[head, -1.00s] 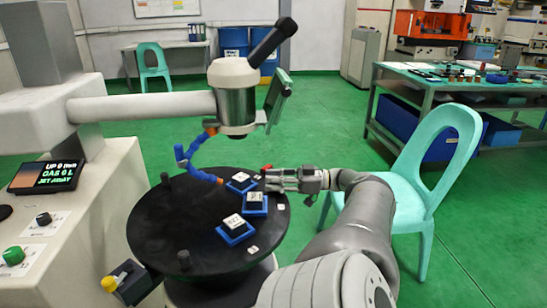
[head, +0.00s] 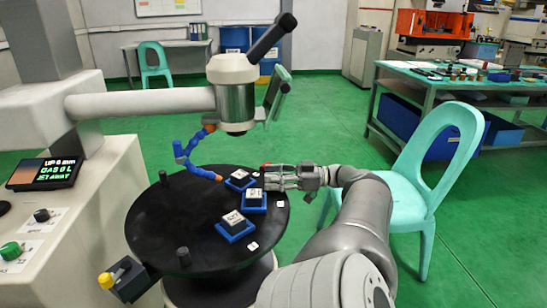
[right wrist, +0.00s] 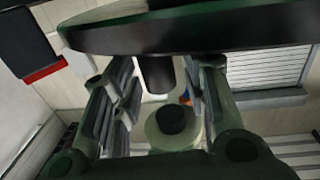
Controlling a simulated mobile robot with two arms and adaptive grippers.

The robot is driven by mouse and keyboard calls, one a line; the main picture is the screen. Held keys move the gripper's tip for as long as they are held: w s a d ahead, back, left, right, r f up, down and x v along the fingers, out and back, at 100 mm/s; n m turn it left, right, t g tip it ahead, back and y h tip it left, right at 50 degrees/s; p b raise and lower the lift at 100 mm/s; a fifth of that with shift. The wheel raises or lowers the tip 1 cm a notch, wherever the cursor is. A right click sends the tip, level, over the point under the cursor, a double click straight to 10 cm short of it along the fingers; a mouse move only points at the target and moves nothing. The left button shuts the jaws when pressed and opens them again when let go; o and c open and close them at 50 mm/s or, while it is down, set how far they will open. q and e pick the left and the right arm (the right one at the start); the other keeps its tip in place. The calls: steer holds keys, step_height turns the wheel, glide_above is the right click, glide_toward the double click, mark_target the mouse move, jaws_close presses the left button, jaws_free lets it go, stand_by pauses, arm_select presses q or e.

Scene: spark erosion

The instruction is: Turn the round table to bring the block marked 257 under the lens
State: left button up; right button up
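The black round table (head: 190,215) carries three small pale blocks in blue holders: a rear one (head: 240,175), a middle one (head: 254,194) and a front one (head: 234,219). Their marks are too small to read surely. The lens housing (head: 236,105) hangs above the table's rear part. Black pegs stand at the rear left (head: 164,178) and front (head: 183,256) of the table. My right gripper (head: 268,177) is at the table's right rim, beside the blocks. In the right wrist view its fingers are apart, with a dark peg (right wrist: 156,75) between them. My left gripper is out of view.
A blue jointed hose (head: 190,160) reaches over the table near the rear block. A black box with a yellow-tipped lever (head: 118,278) is at the front left. A green chair (head: 410,200) stands close to my right arm. A machine console (head: 70,220) stands left.

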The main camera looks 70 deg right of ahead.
steer(key=shift+r, duration=0.1)
stand_by(0.3)
steer(key=shift+s+r, duration=0.1)
steer(key=shift+r, duration=0.6)
steer(key=shift+w+a+r, duration=0.15)
steer(key=shift+w+r, duration=0.05)
steer(key=shift+r, duration=0.6)
steer(key=shift+s+r, duration=0.1)
steer(key=shift+r, duration=3.35)
